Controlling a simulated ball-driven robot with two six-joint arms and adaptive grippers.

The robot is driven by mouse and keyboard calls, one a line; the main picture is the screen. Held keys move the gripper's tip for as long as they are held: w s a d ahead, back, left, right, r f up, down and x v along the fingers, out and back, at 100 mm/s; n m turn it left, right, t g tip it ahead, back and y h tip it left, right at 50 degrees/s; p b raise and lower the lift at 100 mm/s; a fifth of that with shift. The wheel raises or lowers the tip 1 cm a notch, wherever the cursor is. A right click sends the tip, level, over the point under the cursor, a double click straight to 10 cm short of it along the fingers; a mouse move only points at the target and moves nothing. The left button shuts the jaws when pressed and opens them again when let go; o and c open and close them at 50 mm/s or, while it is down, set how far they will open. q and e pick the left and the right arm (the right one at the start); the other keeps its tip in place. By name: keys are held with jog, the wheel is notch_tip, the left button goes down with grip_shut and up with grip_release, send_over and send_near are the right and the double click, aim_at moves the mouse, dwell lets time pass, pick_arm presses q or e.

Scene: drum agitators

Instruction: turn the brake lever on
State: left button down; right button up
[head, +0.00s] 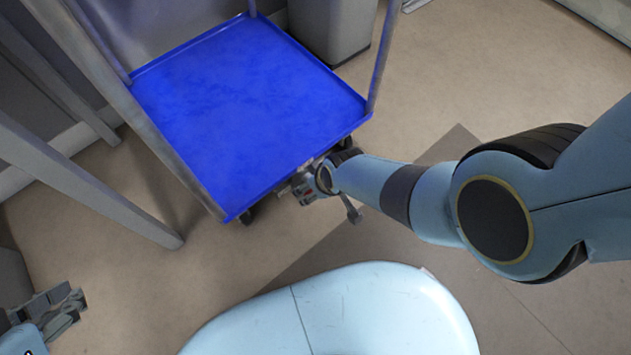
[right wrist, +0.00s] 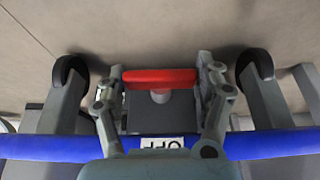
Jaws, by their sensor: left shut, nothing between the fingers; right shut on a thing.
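The red brake lever (right wrist: 160,77) lies crosswise in the right wrist view, on a dark block below the blue cart's edge. My right gripper (head: 302,190) is at the cart's near edge in the head view, with its fingers on both ends of the lever, shut on it. A white label (right wrist: 162,142) by the block reads partly "OFF"; its lower part is covered. The blue cart (head: 250,100) stands in the upper left of the head view. My left gripper (head: 68,310) is shut and empty at the lower left, away from the cart.
Cart wheels (right wrist: 70,75) flank the lever in the right wrist view. A grey bin (head: 330,30) stands behind the cart. Grey metal legs (head: 90,180) stand left of it. The floor (head: 500,80) to the right is clear.

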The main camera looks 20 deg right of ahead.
dwell(0.5)
jog(key=o, duration=1.2)
jog(key=shift+c, duration=0.2)
